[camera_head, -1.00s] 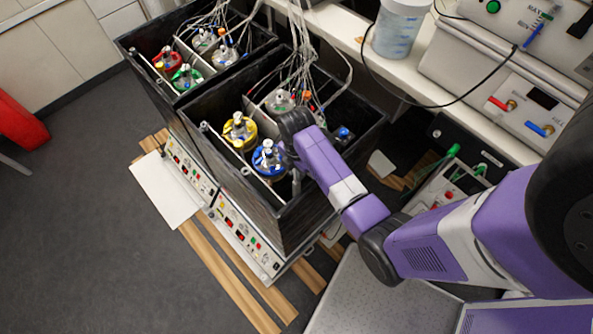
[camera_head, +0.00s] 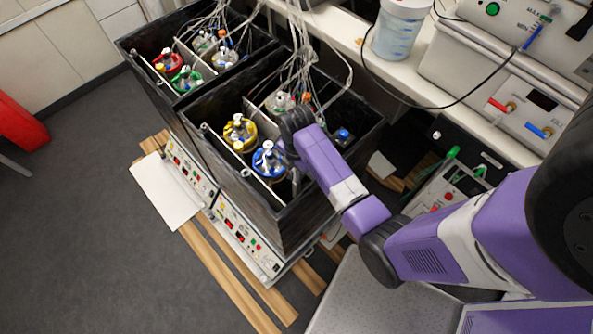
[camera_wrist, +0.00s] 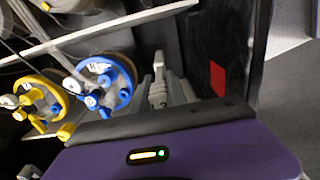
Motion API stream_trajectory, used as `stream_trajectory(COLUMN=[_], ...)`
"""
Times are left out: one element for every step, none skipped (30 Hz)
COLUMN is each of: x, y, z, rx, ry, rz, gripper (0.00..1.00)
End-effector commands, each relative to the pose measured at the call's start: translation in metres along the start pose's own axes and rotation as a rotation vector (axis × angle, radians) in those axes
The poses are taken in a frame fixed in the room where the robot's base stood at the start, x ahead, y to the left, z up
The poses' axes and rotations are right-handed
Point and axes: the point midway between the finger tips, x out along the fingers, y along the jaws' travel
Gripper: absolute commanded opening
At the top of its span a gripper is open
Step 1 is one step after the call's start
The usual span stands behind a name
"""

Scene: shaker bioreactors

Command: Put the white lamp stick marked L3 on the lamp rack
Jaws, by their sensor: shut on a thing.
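My gripper (camera_wrist: 165,88) reaches down into the front black box (camera_head: 222,172), at the right of the blue-capped vessel. In the wrist view its fingers are close together around a pale, narrow piece (camera_wrist: 157,92), which looks like the lamp stick. No L3 mark is readable. In the head view my wrist hides the fingertips and the held piece. A pale strip (camera_wrist: 140,18) crosses the box behind the vessels. I cannot tell whether it is the lamp rack, or whether the held piece touches anything.
The blue-capped vessel (camera_wrist: 104,82) is close beside my gripper, with the yellow-capped vessel (camera_wrist: 38,97) farther left. Cables and tubes (camera_head: 300,50) hang over the box. A second black box (camera_head: 140,60) with more vessels stands behind. A small blue-topped part (camera_head: 343,133) is at the right.

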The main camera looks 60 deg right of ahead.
Motion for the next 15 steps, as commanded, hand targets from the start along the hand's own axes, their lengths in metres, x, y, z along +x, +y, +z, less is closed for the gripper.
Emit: stream_trajectory(x=[-0.001, -0.001, -0.003, -0.004, -0.005, -0.007, -0.008, -0.01, -0.013, -0.014, -0.016, -0.018, -0.019, -0.021, -0.023], y=[0.0, 0.0, 0.0, 0.0, 0.0, 0.0, 0.0, 0.0, 0.001, 0.0, 0.0, 0.0, 0.0, 0.0, 0.001], z=[0.0, 0.0, 0.0, 0.0, 0.0, 0.0, 0.0, 0.0, 0.0, 0.0, 0.0, 0.0, 0.0, 0.0, 0.0], rx=[0.0, 0.0, 0.0, 0.0, 0.0, 0.0, 0.0, 0.0, 0.0, 0.0, 0.0, 0.0, 0.0, 0.0, 0.0], ry=[0.0, 0.0, 0.0, 0.0, 0.0, 0.0, 0.0, 0.0, 0.0, 0.0, 0.0, 0.0, 0.0, 0.0, 0.0], rz=[0.0, 0.001, 0.001, 0.0, 0.0, 0.0, 0.0, 0.001, 0.002, 0.001, 0.001, 0.0, 0.001, 0.001, 0.002], gripper=[0.0, 0.0, 0.0, 0.0, 0.0, 0.0, 0.0, 0.0, 0.0, 0.0, 0.0, 0.0, 0.0, 0.0, 0.0])
